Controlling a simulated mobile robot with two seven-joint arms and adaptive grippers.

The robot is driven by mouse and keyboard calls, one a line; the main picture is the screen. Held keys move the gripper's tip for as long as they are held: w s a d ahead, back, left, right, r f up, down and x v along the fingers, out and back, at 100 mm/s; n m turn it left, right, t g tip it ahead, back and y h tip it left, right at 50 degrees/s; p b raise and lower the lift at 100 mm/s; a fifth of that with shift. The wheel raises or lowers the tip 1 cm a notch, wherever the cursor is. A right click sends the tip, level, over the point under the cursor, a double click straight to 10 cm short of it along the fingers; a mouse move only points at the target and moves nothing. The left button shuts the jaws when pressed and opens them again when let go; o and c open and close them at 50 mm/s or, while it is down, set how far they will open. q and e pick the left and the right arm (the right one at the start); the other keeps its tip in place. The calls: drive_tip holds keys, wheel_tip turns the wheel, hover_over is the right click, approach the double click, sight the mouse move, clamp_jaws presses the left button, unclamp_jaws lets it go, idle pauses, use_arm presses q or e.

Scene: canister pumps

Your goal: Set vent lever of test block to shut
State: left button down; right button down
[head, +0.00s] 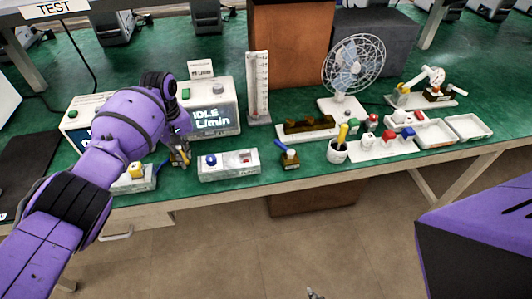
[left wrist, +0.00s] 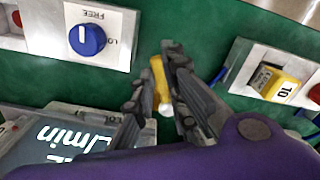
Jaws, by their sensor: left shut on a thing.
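My left gripper (head: 181,157) is low over the front of the green bench. In the left wrist view its fingers (left wrist: 163,100) are shut on a small yellow-brass thing (left wrist: 158,72), mostly hidden by them. A thin blue piece (left wrist: 218,76) shows beside the fingers; it looks like a lever, but its joint is hidden. Another small brass block (head: 290,160) with a blue lever (head: 280,147) sloping up to the left stands farther right. I cannot tell for sure which is the test block. Of my right gripper only a dark tip (head: 314,294) shows at the bottom edge.
A white panel with a blue knob (left wrist: 87,39) stands close to the left gripper. A plate with a yellow block marked 10 (left wrist: 275,82) is on the other side. Pump displays (head: 211,118) stand behind. A fan (head: 353,70), a cup (head: 338,152) and trays (head: 468,127) are farther right.

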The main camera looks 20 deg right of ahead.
use_arm(q)
drive_tip(key=shift+d+n, duration=0.3)
drive_tip(key=shift+n, duration=0.3)
use_arm(e)
drive_tip(key=shift+w+a, duration=0.2)
drive_tip(key=shift+w, duration=0.05)
use_arm(q)
drive_tip(key=c, duration=1.8)
unclamp_jaws()
drive_tip(key=shift+o, duration=0.2)
drive_tip(key=shift+r, duration=0.15)
wheel_tip(320, 180, up, 12)
use_arm(e)
drive_tip(key=shift+w+a+r, duration=0.1)
drive_tip(key=shift+w+r, duration=0.15)
drive_tip(key=shift+w, duration=0.65)
use_arm(q)
drive_tip(key=shift+w, duration=0.1)
drive_tip(key=shift+f, duration=0.25)
